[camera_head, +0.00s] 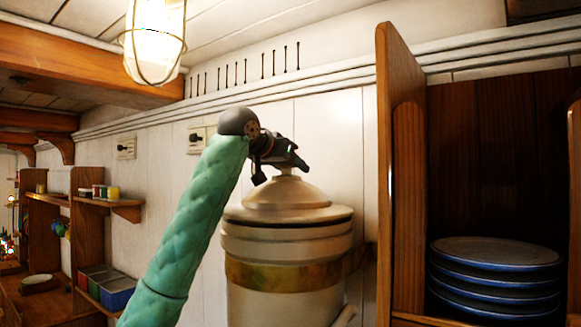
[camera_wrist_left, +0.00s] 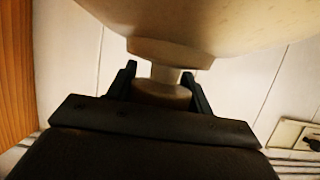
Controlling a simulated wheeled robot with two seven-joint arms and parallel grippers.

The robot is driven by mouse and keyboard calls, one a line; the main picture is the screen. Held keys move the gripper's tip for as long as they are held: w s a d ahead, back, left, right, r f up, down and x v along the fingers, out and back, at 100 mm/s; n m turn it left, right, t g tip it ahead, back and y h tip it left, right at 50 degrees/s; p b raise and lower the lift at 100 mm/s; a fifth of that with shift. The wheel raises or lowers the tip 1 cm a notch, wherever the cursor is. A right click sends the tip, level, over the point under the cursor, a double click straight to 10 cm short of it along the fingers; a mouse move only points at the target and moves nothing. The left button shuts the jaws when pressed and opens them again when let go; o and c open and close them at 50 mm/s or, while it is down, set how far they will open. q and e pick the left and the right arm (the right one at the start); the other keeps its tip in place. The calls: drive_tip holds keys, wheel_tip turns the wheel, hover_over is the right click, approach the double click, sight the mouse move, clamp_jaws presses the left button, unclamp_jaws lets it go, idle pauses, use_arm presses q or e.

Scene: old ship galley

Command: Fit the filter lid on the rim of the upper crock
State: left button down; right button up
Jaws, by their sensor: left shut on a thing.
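The cream filter lid (camera_head: 286,195), domed with a small knob on top, is over the upper crock (camera_head: 288,246) in the head view. A dark line shows between the lid's edge and the crock; I cannot tell whether they touch. My left gripper (camera_head: 286,165) is above the lid, shut on its knob. The left wrist view shows the gripper's fingers (camera_wrist_left: 162,84) on both sides of the knob and the lid's pale surface (camera_wrist_left: 205,25) beyond. The crock's rim is mostly hidden under the lid. My right gripper is not in view.
A brass-coloured band (camera_head: 285,274) runs around the crock, near the white panelled wall. A wooden partition (camera_head: 401,170) stands close on the right, with stacked blue-edged plates (camera_head: 495,252) behind it. A caged lamp (camera_head: 154,42) hangs above left. Shelves (camera_head: 100,203) line the left wall.

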use_arm(q)
drive_tip(key=shift+f, duration=0.4)
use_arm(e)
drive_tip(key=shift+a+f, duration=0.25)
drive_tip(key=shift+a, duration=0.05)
use_arm(q)
drive_tip(key=c, duration=0.5)
unclamp_jaws()
drive_tip(key=shift+s, duration=0.1)
drive_tip(key=shift+f, duration=0.1)
drive_tip(key=shift+s+a+b, duration=0.1)
drive_tip(key=shift+b, duration=0.35)
drive_tip(key=shift+b+v, duration=0.8)
drive_tip(key=shift+v, duration=0.2)
drive_tip(key=b+v, duration=0.2)
drive_tip(key=v, duration=0.2)
drive_tip(key=shift+s+a, duration=0.25)
drive_tip(key=shift+s+a+r, duration=0.2)
drive_tip(key=shift+s+r, duration=0.15)
drive_tip(key=shift+r, duration=0.1)
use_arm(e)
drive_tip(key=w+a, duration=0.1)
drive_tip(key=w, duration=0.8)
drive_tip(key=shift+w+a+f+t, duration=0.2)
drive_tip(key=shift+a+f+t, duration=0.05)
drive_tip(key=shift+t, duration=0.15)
